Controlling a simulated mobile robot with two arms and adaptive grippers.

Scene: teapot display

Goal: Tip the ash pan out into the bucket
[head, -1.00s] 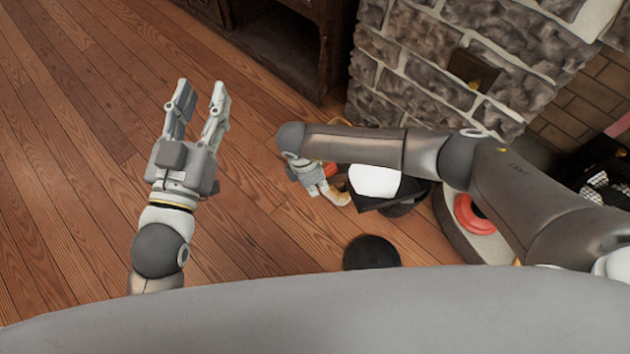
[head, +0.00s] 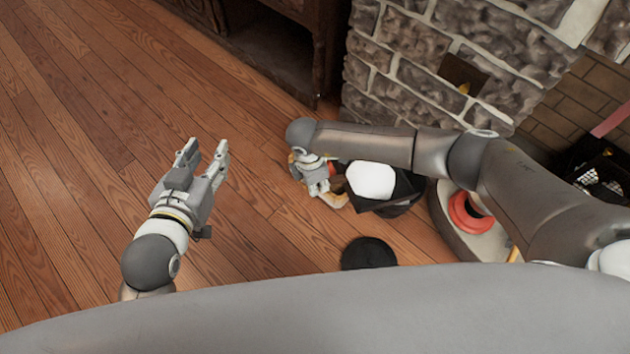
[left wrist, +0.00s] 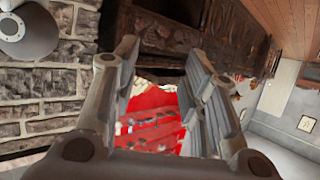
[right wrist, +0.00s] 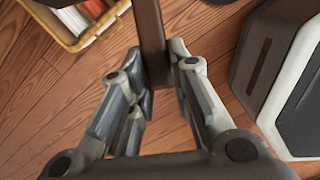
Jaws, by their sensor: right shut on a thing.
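My right gripper (head: 322,192) is shut on a brown bar (right wrist: 150,40), which looks like a handle and runs away from the fingers in the right wrist view. Beside this gripper in the head view is a black angular thing (head: 407,190) with a white patch; it looks like the ash pan with pale ash in it. My right forearm hides part of it. A black round shape (head: 368,252) lies nearer to me; I cannot tell whether it is the bucket. My left gripper (head: 207,150) is open and empty, left of everything; its spread fingers show in the left wrist view (left wrist: 160,75).
A tan basket (right wrist: 75,40) with red and white contents stands on the floor near my right gripper. A red round pot (head: 470,210) sits on the grey hearth. The stone fireplace (head: 430,70) and a dark cabinet (head: 285,50) stand behind. The left floor is clear.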

